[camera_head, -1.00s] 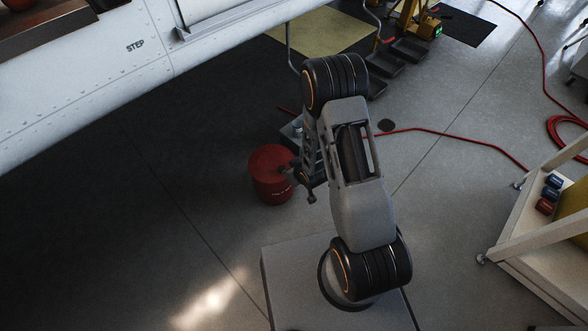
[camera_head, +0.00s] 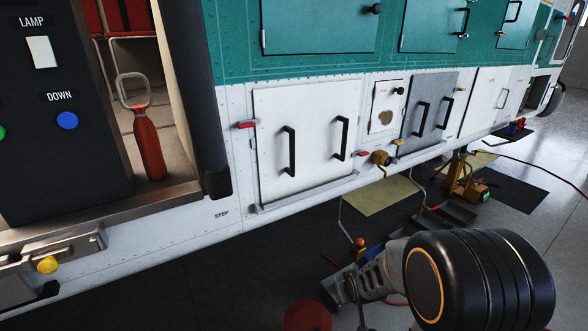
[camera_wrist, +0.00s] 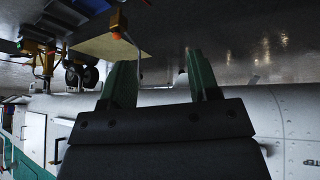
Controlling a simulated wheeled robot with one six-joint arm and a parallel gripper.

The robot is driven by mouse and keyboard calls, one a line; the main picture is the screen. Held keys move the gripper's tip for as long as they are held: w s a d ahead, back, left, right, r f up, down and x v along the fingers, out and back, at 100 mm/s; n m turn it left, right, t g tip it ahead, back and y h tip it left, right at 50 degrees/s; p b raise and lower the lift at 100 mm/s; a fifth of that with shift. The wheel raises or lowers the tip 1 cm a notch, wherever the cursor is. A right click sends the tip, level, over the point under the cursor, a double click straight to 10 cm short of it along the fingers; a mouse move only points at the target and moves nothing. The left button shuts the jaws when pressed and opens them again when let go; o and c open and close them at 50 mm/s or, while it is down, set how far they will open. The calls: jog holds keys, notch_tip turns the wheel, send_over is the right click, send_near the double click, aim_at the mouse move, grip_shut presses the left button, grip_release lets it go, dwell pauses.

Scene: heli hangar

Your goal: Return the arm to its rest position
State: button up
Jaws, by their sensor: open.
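My gripper (camera_wrist: 161,72) shows in the wrist view with its two green fingers apart and nothing between them. The wrist picture is upside down, with the floor at the top and the helicopter's white side (camera_wrist: 285,115) below. In the head view my arm fills the lower right, with a large black joint in front and a grey link behind it. The arm reaches out low, toward the floor beside the helicopter (camera_head: 240,120). My gripper's fingers cannot be made out in the head view.
A red bucket (camera_head: 308,317) stands on the floor left of my arm. A yellow jack (camera_head: 462,180) and a yellow mat (camera_head: 382,195) lie beyond, beside the helicopter. A red extinguisher (camera_head: 148,145) stands in the open doorway.

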jog(key=s+r+m+g+p, duration=0.1)
jog(key=s+r+p, duration=0.4)
jog(key=r, duration=0.6)
jog(key=s+r+p, duration=0.5)
jog(key=r, duration=0.6)
jog(key=s+r+m+g+p, duration=0.1)
jog(key=s+r+p, duration=0.3)
jog(key=r, duration=0.8)
jog(key=shift+s+d+m+g+p, duration=0.3)
jog(key=shift+s+p, duration=0.1)
jog(key=shift+p, duration=0.1)
jog(key=shift+r, duration=0.1)
